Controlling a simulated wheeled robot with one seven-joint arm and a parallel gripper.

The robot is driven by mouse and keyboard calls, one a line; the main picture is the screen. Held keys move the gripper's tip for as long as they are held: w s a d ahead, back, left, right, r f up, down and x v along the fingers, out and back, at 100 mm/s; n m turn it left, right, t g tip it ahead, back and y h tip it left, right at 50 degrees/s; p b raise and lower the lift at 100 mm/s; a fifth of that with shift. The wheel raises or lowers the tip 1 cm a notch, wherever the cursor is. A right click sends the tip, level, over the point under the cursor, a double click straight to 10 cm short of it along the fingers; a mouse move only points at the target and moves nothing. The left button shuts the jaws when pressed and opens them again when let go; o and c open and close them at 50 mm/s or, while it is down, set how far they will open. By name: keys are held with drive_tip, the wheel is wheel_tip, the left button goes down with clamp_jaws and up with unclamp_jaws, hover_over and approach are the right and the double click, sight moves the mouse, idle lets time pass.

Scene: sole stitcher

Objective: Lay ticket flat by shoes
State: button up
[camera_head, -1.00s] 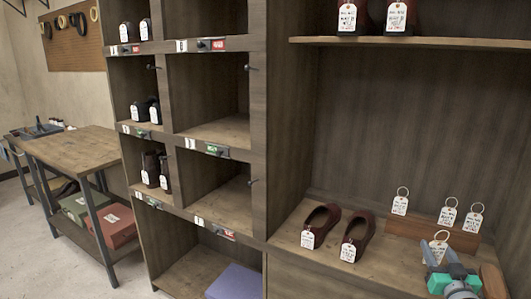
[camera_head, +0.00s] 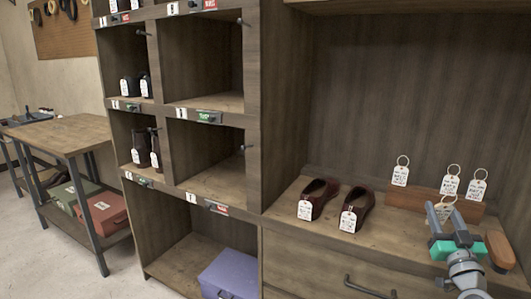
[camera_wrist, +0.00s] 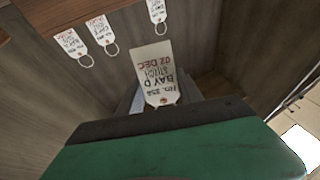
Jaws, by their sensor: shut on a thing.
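My gripper (camera_head: 447,220) is shut on a white paper ticket (camera_head: 444,209), held up in front of the wooden ticket rack. In the wrist view the ticket (camera_wrist: 155,72) stands out beyond the jaws, with "BAY D" and "02 DEC" on it upside down. A pair of dark red shoes, the left shoe (camera_head: 320,197) and the right shoe (camera_head: 357,207), sits on the shelf to the left of my gripper. Each shoe has a white tag at its front. The ticket is apart from the shoes.
The wooden rack (camera_head: 415,195) behind my gripper has several ringed tickets (camera_head: 450,184). A brown wooden block (camera_head: 500,250) lies at its right. Bare shelf (camera_head: 395,240) lies between shoes and gripper. Below are a drawer handle (camera_head: 370,288) and a purple box (camera_head: 230,275).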

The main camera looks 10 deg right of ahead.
drive_tip(key=shift+f+t+h+b, duration=0.2)
drive_tip(key=shift+t+b, duration=0.7)
drive_tip(key=shift+b, duration=2.5)
drive_tip(key=shift+f+t+h+b, duration=0.15)
drive_tip(key=shift+t+b, duration=0.75)
drive_tip(key=shift+b, duration=2.45)
